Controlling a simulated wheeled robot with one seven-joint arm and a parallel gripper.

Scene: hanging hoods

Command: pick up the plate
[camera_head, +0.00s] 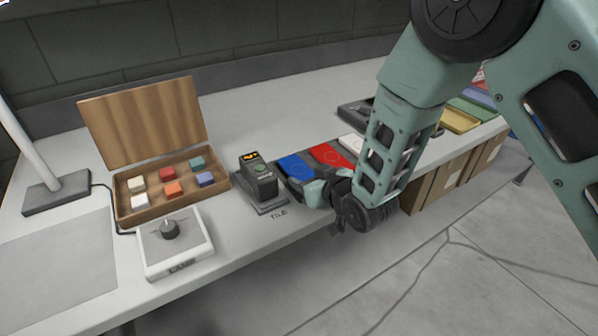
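No dish-like plate is plain to see. Flat coloured pieces that could be plates lie in a dark holder on the bench: a blue one (296,167), a red one (331,156) and a white one (352,143). My arm comes down from the upper right and partly covers this row. My gripper (318,194) is low at the bench's front edge, just in front of the blue and red pieces. Its fingers are mostly hidden by the wrist, so I cannot tell whether they are open, or whether they touch anything.
A dark device with a lit display (258,177) stands left of the blue piece. An open wooden box (150,212) with several coloured blocks, a white knob box (174,246) and a lamp base (56,193) are further left. Cardboard boxes (436,187) stand below the bench at right.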

